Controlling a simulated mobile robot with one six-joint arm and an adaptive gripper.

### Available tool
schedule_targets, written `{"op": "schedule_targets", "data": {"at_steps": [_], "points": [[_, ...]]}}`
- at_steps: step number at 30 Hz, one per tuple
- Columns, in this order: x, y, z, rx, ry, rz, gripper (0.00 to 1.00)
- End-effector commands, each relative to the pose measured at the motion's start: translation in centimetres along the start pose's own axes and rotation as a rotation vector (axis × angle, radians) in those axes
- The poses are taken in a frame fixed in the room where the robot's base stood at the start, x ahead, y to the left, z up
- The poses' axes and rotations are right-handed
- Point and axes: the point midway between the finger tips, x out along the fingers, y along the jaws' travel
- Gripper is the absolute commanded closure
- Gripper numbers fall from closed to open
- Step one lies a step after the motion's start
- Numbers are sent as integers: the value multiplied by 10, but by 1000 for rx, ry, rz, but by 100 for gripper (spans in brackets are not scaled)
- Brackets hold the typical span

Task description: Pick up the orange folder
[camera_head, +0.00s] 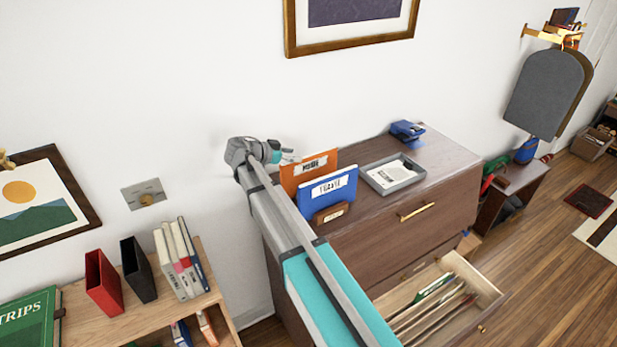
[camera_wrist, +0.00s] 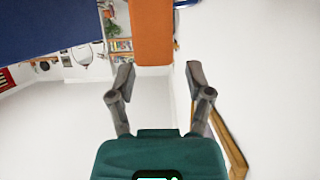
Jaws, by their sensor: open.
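The orange folder (camera_head: 300,180) stands upright with a white label on top of the dark wooden cabinet (camera_head: 450,160), behind the blue folder (camera_head: 318,210). My gripper (camera_head: 288,156) is at the left edge of the orange folder. In the wrist view my gripper (camera_wrist: 158,78) is open. The orange folder (camera_wrist: 152,35) shows as a narrow upright strip ahead, lined up between the two fingertips, with space on both sides. The blue folder (camera_wrist: 45,25) fills the upper left there. Whether a finger touches the orange folder cannot be told.
A small brown label block (camera_head: 331,213) stands before the blue folder. A grey tray (camera_head: 412,180) with paper and a blue object (camera_head: 407,130) are on the cabinet. Its lower drawer (camera_head: 482,287) is open with files. The wall is close behind.

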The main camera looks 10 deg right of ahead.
Motion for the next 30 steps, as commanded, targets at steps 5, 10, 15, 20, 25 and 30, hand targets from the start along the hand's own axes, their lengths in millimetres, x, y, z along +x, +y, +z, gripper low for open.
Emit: {"op": "schedule_targets", "data": {"at_steps": [5, 10, 15, 20, 25, 30], "points": [[2, 0, 0, 0, 0, 0, 34], [2, 0, 0, 0, 0, 0, 34], [10, 1, 2, 1, 0, 1, 34], [28, 2, 5, 2, 0, 3, 34], [46, 2, 5, 1, 0, 2, 34], [55, 3, 3, 1, 0, 2, 34]]}}
